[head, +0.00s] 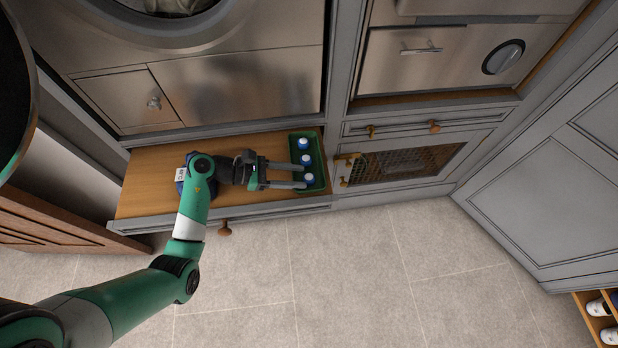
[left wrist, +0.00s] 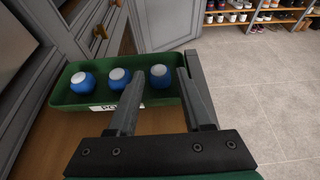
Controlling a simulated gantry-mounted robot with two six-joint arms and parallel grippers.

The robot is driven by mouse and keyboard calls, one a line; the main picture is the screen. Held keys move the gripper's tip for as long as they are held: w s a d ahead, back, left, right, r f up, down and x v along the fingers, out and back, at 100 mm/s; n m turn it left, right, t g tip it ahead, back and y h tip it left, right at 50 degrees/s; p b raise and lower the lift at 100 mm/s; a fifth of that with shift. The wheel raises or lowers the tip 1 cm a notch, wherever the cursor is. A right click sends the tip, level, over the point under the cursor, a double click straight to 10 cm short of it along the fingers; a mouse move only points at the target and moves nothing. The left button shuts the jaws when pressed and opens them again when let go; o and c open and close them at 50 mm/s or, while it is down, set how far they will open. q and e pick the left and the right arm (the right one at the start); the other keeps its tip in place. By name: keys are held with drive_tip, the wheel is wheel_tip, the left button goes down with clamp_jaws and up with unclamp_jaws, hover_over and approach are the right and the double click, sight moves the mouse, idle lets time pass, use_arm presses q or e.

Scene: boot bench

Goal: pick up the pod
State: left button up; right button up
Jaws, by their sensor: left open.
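Three blue pods with pale tops stand in a row in a green tray: one at the back (head: 303,143), one in the middle (head: 306,160) and one at the front (head: 309,179). My left gripper (head: 303,177) is open, its fingers reaching over the tray from the left. In the left wrist view, the pod on the right (left wrist: 160,76) shows between the two fingertips (left wrist: 159,73), with a gap to each. The middle pod (left wrist: 120,78) is just left of the left finger and partly covered by it. My right gripper is not in view.
The green tray (left wrist: 62,100) sits at the right end of an open wooden drawer (head: 145,200). The cabinet with a mesh panel (head: 405,165) is close on the right. A blue item with a white label (head: 181,174) is partly hidden behind my arm. The floor (head: 350,260) is clear.

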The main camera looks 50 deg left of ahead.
sight(323, 178)
use_arm(q)
drive_tip(key=x, duration=0.5)
drive_tip(key=shift+w+f+b, duration=0.1)
drive_tip(key=shift+b, duration=0.3)
drive_tip(key=shift+a, duration=0.1)
clamp_jaws()
